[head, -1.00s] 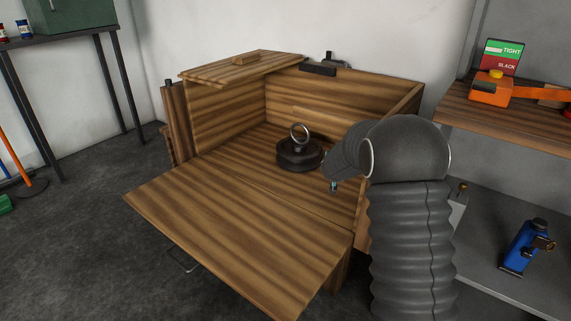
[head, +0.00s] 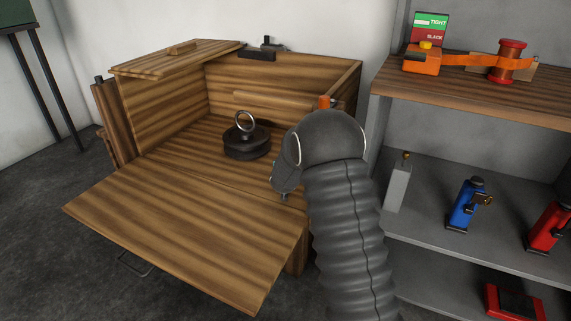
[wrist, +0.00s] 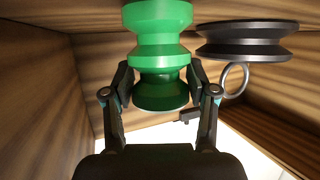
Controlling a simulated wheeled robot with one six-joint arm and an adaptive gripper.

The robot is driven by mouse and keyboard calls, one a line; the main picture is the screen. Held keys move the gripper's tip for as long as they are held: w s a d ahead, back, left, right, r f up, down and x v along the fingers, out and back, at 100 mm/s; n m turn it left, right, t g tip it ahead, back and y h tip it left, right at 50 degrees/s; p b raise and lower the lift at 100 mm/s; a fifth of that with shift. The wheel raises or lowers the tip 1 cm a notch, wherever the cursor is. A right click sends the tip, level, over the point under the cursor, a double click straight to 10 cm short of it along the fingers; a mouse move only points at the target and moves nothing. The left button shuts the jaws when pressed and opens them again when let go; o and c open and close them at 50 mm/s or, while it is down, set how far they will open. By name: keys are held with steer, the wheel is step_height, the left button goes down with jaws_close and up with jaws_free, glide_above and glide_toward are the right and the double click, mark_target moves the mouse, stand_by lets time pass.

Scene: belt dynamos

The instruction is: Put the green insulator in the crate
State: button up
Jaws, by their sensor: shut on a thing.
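My gripper (wrist: 160,88) is shut on the green insulator (wrist: 158,48), a ribbed, spool-shaped piece, in the wrist view. The two fingers clasp it at its waist and darker flange; its far end is cut off by the picture's top edge. The wooden crate (head: 178,106) stands at left centre in the head view, its front panel lowered outward. Its striped walls surround the gripper in the wrist view (wrist: 38,95). In the head view my arm hides the gripper and the insulator. I cannot tell whether the insulator touches the crate floor.
A dark grooved weight with a ring (head: 247,147) stands on the crate floor; in the wrist view it is close beside the insulator (wrist: 248,42). A partial lid (head: 150,62) covers the crate's back left. Shelves (head: 400,237) with blue and red devices stand at right.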

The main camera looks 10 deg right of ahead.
steer(key=shift+f, duration=0.1)
steer(key=o, duration=1.5)
steer(key=shift+c, duration=0.2)
